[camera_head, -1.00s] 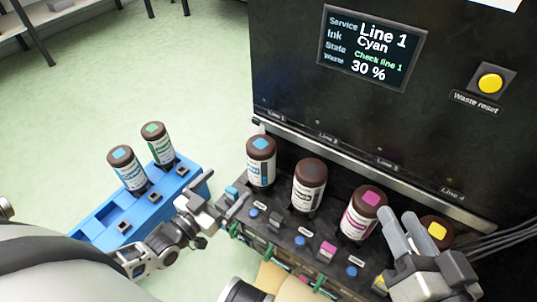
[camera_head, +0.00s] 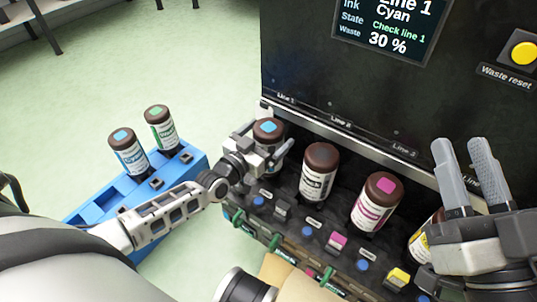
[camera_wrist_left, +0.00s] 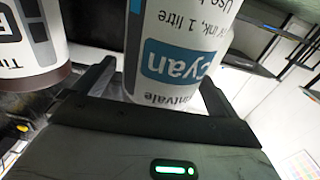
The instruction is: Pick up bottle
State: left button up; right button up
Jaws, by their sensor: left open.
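A brown-capped bottle with a cyan top mark (camera_head: 268,127) stands at the left end of the machine's shelf, under Line 1. My left gripper (camera_head: 266,150) is at this bottle, open, with its fingers on either side of it. In the left wrist view the bottle's "Cyan" label (camera_wrist_left: 175,60) shows between the two dark fingers (camera_wrist_left: 155,95). I cannot tell whether the fingers touch it. My right gripper (camera_head: 465,170) is raised at the right, fingers up and apart, empty. It partly hides a yellow-labelled bottle (camera_head: 420,243).
A plain-capped bottle (camera_head: 319,172) and a magenta-marked bottle (camera_head: 377,202) stand to the right along the shelf. A blue rack (camera_head: 100,207) at the left holds a cyan-marked bottle (camera_head: 129,150) and a green-marked one (camera_head: 161,128). The dark machine front (camera_head: 300,60) rises behind.

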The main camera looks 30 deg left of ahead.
pick_arm(q)
jog(key=shift+w, duration=0.35)
jog(key=c, duration=1.7)
jog(key=shift+r, duration=0.1)
jog(key=shift+c, duration=0.6)
jog(key=shift+r, duration=0.1)
